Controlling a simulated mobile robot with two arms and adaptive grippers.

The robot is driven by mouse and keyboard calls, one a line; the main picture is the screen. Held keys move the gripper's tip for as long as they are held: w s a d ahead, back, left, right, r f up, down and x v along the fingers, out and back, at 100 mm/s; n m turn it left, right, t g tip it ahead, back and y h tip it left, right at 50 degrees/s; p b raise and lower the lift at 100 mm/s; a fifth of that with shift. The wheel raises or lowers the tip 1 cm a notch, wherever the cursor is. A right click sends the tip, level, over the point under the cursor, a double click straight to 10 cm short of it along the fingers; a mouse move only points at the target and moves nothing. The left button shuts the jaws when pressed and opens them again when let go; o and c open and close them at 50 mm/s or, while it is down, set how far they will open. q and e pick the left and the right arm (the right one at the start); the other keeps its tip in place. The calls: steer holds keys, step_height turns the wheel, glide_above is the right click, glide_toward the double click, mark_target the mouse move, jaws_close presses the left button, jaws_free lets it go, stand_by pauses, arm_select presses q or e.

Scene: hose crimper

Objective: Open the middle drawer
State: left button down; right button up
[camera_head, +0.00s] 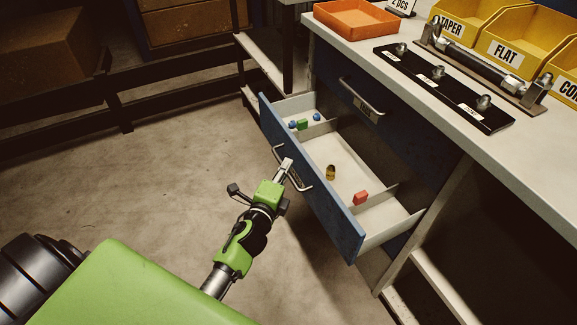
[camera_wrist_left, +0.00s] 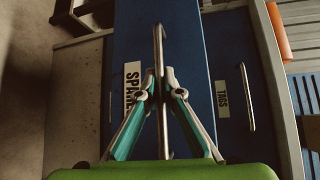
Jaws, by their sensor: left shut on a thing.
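The middle drawer (camera_head: 345,235) has a blue front and is pulled well out of the bench. Its metal handle (camera_head: 304,184) runs along the front. My left gripper (camera_head: 286,167) is at this handle. The drawer interior has dividers and holds blue and green pieces (camera_head: 303,125), a brass-coloured piece (camera_head: 331,172) and a red piece (camera_head: 361,198). My right gripper does not show.
The closed drawer above (camera_head: 395,120) has its own handle and a "TAGS" label (camera_wrist_left: 222,99). The benchtop (camera_head: 465,135) carries an orange tray (camera_head: 356,18), a black rack (camera_head: 443,85) and yellow bins (camera_head: 508,50). Open floor (camera_head: 150,190) lies left of the drawer.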

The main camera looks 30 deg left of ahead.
arm_select(q)
steer(key=c, duration=2.2)
jaws_free()
steer(key=shift+o, duration=0.2)
steer(key=s+d+r, duration=0.1)
steer(key=s, duration=1.1)
steer(key=shift+d+r, duration=0.3)
steer(key=shift+w, duration=0.1)
